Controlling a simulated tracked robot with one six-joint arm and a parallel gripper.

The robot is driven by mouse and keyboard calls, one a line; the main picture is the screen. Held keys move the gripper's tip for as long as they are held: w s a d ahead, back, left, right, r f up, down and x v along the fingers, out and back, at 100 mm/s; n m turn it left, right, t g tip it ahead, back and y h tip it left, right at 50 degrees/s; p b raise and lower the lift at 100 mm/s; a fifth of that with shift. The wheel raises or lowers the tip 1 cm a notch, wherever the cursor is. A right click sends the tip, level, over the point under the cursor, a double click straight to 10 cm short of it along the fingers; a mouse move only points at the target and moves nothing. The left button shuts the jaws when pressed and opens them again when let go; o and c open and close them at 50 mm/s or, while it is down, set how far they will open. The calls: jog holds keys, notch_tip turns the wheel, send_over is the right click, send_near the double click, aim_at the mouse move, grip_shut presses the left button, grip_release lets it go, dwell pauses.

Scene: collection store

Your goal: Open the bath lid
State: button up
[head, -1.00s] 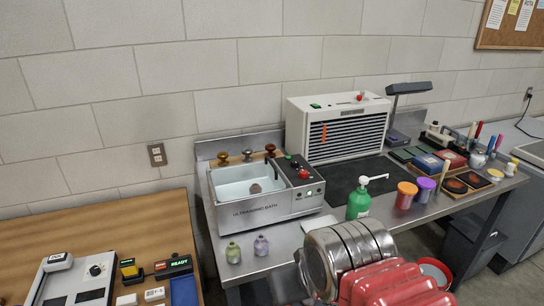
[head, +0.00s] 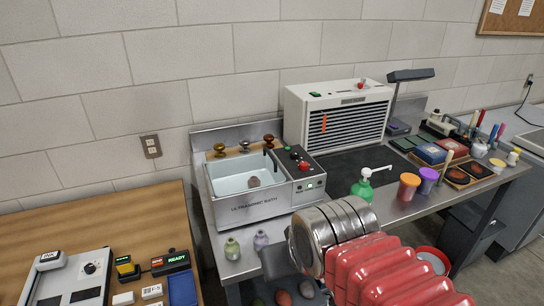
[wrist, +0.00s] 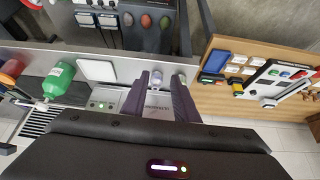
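The ultrasonic bath (head: 262,209) is a grey metal box on the steel bench, with its label on the front and a dark button panel at the right. Its pale basin shows from above with a brownish lump inside. I cannot tell whether a clear lid covers it. In the wrist view the bath's labelled front (wrist: 158,108) shows partly between my fingers. My gripper (wrist: 160,76) is open, its two dark fingers apart with nothing held. In the head view my gripper (head: 275,262) is low, in front of the bench edge, partly hidden by my arm.
Two small bottles, green (head: 232,248) and purple (head: 261,240), stand before the bath. Three knobbed items (head: 244,146) stand behind it. A green pump bottle (head: 363,188) and a white vented unit (head: 335,112) are to its right. A wooden table (head: 95,235) is at left.

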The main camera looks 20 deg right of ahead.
jog(key=w+d+m+t+h, duration=0.15)
jog(key=w+d+t, duration=0.35)
jog(key=w, duration=0.9)
jog(key=t+y, duration=0.1)
jog(key=t, duration=0.5)
send_near(288, 181)
jog(key=w+a+r, duration=0.2)
jog(key=w+r, duration=0.1)
jog(key=w, duration=0.2)
jog(key=shift+d+t+y, duration=0.2)
jog(key=shift+t+y, duration=0.3)
jog(key=shift+y, duration=0.05)
jog(key=shift+w, duration=0.15)
